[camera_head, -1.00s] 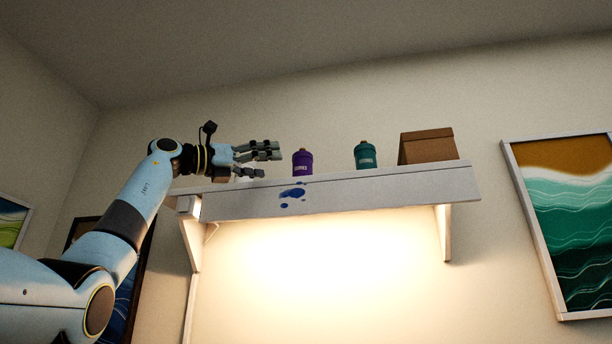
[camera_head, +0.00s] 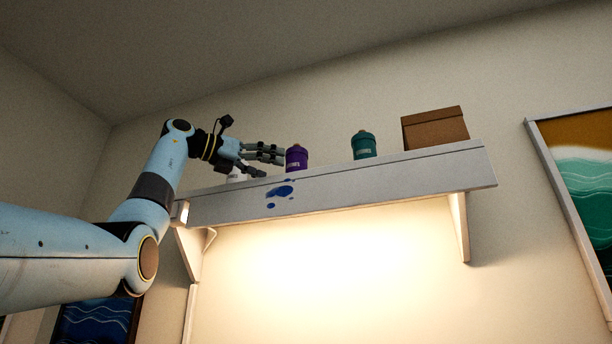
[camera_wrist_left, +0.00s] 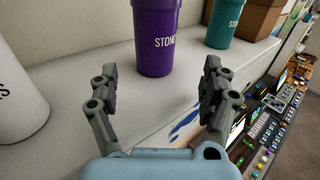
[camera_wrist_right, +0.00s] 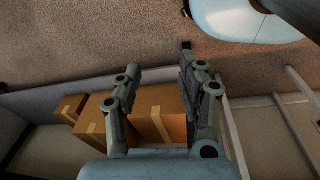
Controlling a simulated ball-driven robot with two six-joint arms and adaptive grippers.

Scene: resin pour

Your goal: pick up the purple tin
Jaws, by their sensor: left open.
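The purple tin (camera_head: 297,159) stands upright on the white shelf (camera_head: 350,180) in the head view. It also shows in the left wrist view (camera_wrist_left: 156,40), lettered in white, its top cut off by the frame. My left gripper (camera_head: 275,163) is open at its left side, level with the tin. In the left wrist view the two fingers (camera_wrist_left: 160,88) are spread wide, with the tin beyond them and no contact visible. My right gripper (camera_wrist_right: 160,75) shows only in its own wrist view, with its fingers apart and nothing between them.
A teal tin (camera_head: 364,146) and a brown box (camera_head: 435,129) stand farther right on the shelf. A white tin (camera_wrist_left: 18,100) stands left of the purple one. Blue paint spots (camera_head: 281,191) mark the shelf front. Cardboard boxes (camera_wrist_right: 160,110) lie below my right gripper.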

